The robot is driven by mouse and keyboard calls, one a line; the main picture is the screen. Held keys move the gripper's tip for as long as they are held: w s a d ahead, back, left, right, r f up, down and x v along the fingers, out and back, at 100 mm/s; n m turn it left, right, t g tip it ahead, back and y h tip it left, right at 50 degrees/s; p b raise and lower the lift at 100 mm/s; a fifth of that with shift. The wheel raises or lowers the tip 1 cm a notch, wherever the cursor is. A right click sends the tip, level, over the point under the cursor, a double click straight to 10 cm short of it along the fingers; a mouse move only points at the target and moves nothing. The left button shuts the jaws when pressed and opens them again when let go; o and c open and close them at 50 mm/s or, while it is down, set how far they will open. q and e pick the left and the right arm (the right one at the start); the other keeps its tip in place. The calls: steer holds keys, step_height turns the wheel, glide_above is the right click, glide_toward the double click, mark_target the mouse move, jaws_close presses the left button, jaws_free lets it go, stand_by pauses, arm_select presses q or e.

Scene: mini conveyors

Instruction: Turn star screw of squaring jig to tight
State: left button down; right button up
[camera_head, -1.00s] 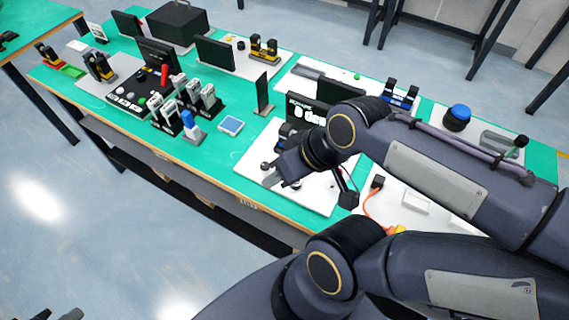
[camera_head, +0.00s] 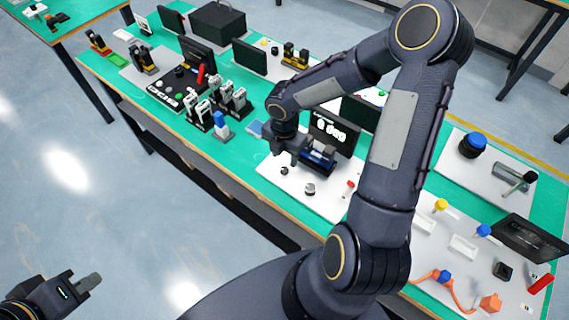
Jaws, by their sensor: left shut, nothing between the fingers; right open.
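The white board (camera_head: 326,200) at the middle of the table carries a dark screen (camera_head: 334,133) reading "0 deg", a dark-blue device (camera_head: 318,158) in front of it, and small knobs (camera_head: 310,189). This looks like the squaring jig; I cannot tell which knob is the star screw. My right gripper (camera_head: 288,152) is open, pointing down just above the left part of this board, beside the blue device. I cannot see it touching a knob. My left gripper (camera_head: 90,281) is shut and empty at the bottom left, over the floor, far from the jig.
A red-topped part (camera_head: 349,187) stands at the board's right, near my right arm. Grey-white clamps (camera_head: 232,100) and a blue part (camera_head: 221,126) stand to the left. A white board with an orange cable (camera_head: 440,280) lies at lower right. My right arm hides part of the table.

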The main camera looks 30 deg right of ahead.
mark_target(284, 170)
step_height(284, 170, down, 6)
steer(key=shift+f, duration=0.1)
steer(key=shift+c, duration=0.5)
steer(key=c, duration=0.9)
